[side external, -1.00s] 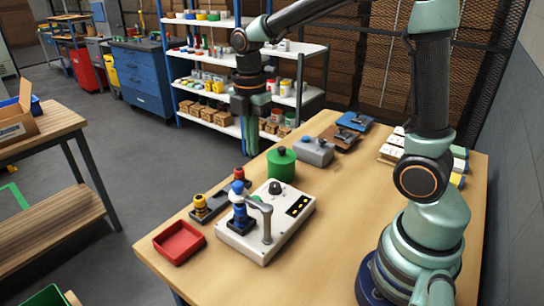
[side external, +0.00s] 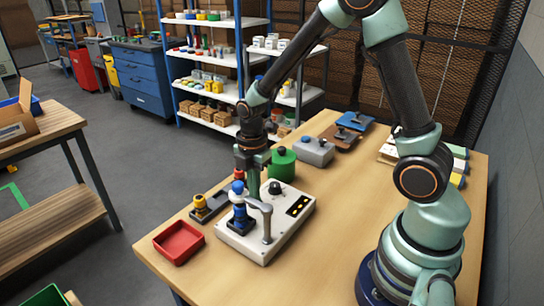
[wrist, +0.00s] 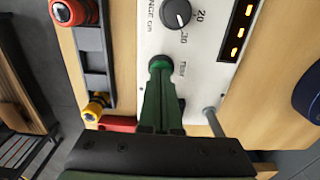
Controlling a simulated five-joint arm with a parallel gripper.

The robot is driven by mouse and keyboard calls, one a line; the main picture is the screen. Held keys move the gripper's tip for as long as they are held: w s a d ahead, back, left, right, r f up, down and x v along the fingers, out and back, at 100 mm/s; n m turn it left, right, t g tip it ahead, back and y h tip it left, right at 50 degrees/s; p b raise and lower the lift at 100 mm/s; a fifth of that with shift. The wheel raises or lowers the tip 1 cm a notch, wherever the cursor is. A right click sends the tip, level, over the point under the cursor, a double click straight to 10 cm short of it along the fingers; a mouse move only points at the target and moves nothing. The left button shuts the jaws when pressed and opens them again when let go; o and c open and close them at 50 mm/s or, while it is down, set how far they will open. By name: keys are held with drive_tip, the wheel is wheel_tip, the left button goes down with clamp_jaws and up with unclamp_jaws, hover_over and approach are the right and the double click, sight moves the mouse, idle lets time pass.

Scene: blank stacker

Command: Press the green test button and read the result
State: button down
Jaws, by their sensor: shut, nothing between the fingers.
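The white test box (side external: 262,243) stands on the wooden table. It carries a black dial (wrist: 176,14) marked with a range in cm and a dark display (wrist: 238,32) with glowing orange marks too small to read. The green test button (wrist: 159,62) shows just beyond my fingertips in the wrist view, beside its label. My gripper (side external: 252,198) points down over the box, shut and empty. Its green fingers (wrist: 160,78) overlap the button's near edge; I cannot tell whether they touch it. In the side view the fingers hide the button.
A blue-topped stand (side external: 239,212) and a grey post with an arm (side external: 266,225) rise near my fingers. A dark bar with red and yellow knobs (wrist: 96,107) lies left. A red tray (side external: 178,242) and green canister (side external: 281,164) are close.

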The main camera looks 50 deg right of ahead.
drive_tip(key=shift+s+f, duration=0.1)
drive_tip(key=shift+f, duration=0.95)
wheel_tip(320, 180, up, 15)
drive_tip(key=shift+w+f, duration=0.15)
drive_tip(key=shift+w, duration=0.2)
idle(0.4)
